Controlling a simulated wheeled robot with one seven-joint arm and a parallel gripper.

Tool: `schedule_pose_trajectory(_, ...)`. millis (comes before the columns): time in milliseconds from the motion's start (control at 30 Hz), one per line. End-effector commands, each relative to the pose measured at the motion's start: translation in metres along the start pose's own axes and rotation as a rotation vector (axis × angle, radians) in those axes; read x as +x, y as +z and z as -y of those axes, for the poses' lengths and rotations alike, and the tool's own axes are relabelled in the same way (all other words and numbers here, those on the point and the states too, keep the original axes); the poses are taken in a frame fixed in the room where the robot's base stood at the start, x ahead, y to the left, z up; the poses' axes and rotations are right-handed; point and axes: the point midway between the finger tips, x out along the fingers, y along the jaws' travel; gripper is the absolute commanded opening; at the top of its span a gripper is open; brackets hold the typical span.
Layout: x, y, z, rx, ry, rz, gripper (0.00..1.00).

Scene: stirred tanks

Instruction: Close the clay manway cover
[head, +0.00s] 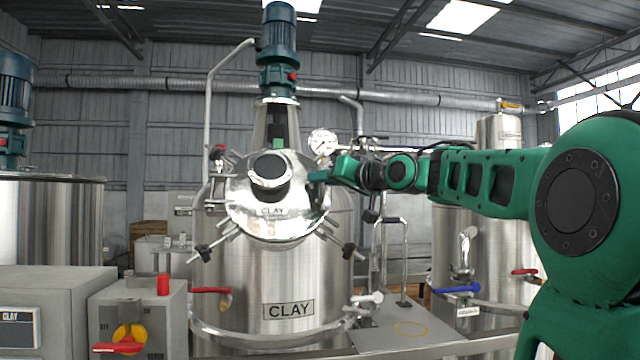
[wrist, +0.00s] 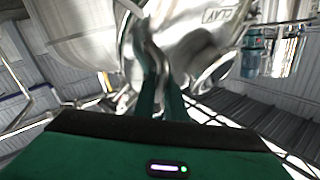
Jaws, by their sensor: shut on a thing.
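The clay manway cover (head: 275,222) is a shiny round steel lid marked CLAY, with a round sight glass (head: 270,170) on it. In the head view it stands tilted on the front of the steel tank, its face toward me. Whether its rim touches the opening is hidden. My gripper (head: 320,176) is at the cover's right edge. In the wrist view my two green fingers (wrist: 160,98) are closed around a curved metal bar (wrist: 150,50), which looks like the cover's handle. The cover's marked face (wrist: 215,18) shows upside down behind it.
Swing bolts with black knobs (head: 349,250) stick out around the cover. The clay tank (head: 240,285) has a gauge (head: 322,142) and a motor (head: 279,35) above. Control boxes (head: 50,300) stand front left; another tank (head: 500,240) with valves stands right.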

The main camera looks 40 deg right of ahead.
Motion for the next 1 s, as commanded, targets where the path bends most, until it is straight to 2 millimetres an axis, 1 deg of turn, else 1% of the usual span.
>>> schedule_pose_trajectory(33,0.001,0.002,-0.006,0.004,0.012,0.003,0.0)
schedule_pose_trajectory(133,0.001,0.002,-0.006,0.004,0.014,0.004,0.0)
schedule_pose_trajectory(167,0.001,0.003,-0.006,0.004,0.014,0.004,0.18)
schedule_pose_trajectory(200,0.001,0.003,-0.006,0.004,0.014,0.004,0.28)
schedule_pose_trajectory(233,0.002,0.003,-0.006,0.004,0.014,0.004,0.29)
schedule_pose_trajectory(567,0.001,0.003,-0.008,0.005,0.017,0.005,0.29)
schedule_pose_trajectory(667,-0.004,0.003,-0.008,0.005,0.018,0.004,0.29)
schedule_pose_trajectory(767,-0.015,0.003,-0.008,0.006,0.018,0.004,0.29)
schedule_pose_trajectory(1000,-0.062,0.001,-0.003,0.003,0.008,-0.001,0.29)
